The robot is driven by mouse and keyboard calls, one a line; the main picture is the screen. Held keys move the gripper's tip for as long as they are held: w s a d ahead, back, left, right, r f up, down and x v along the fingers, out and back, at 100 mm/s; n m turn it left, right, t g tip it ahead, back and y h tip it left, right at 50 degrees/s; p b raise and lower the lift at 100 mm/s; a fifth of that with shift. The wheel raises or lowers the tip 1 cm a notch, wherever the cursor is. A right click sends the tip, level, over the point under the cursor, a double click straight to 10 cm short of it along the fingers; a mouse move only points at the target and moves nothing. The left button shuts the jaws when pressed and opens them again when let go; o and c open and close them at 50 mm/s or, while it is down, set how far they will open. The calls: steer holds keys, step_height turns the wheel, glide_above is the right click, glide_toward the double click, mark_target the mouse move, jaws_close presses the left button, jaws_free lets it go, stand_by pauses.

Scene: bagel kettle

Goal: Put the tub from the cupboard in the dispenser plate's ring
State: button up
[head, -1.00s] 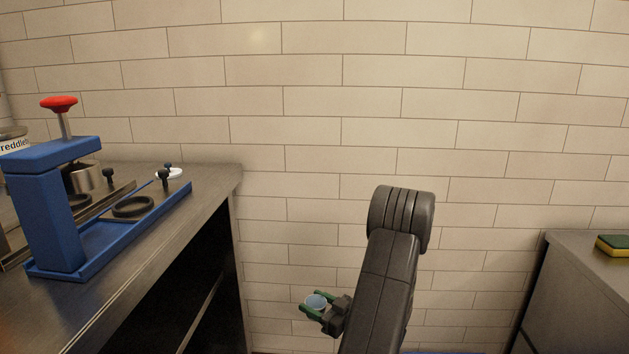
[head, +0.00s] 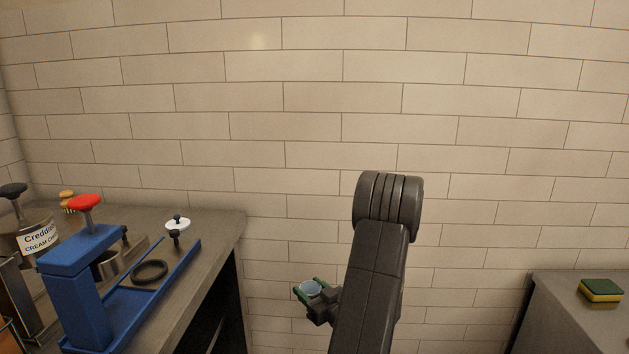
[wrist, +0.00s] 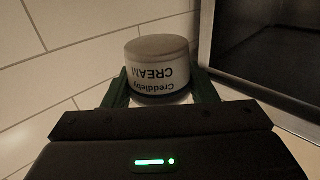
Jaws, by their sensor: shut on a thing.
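My gripper (head: 312,289) is shut on a small tub (wrist: 158,68) with a label reading "Creddleby CREAM". In the wrist view the tub sits between the two green fingers. In the head view the tub (head: 311,288) shows its pale round top and is held in front of the tiled wall, right of the left counter. The blue dispenser (head: 80,250) with a red knob stands on that counter. Its long blue plate (head: 188,262) carries a dark ring (head: 150,271), which looks empty. The tub is apart from the plate, to its right.
The left counter's edge (head: 214,290) and dark open side lie between the tub and the plate. A sponge (head: 600,291) lies on the right counter (head: 575,316).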

step_height(320, 180, up, 20)
steer(key=d+m+t+h+p, duration=0.1)
steer(key=m+h+p, duration=0.3)
steer(key=p, duration=1.2)
steer(key=shift+w+f+t+h, duration=0.2)
steer(key=shift+f+t+h, duration=0.05)
steer(key=shift+t+h, duration=0.6)
steer(key=shift+d, duration=0.1)
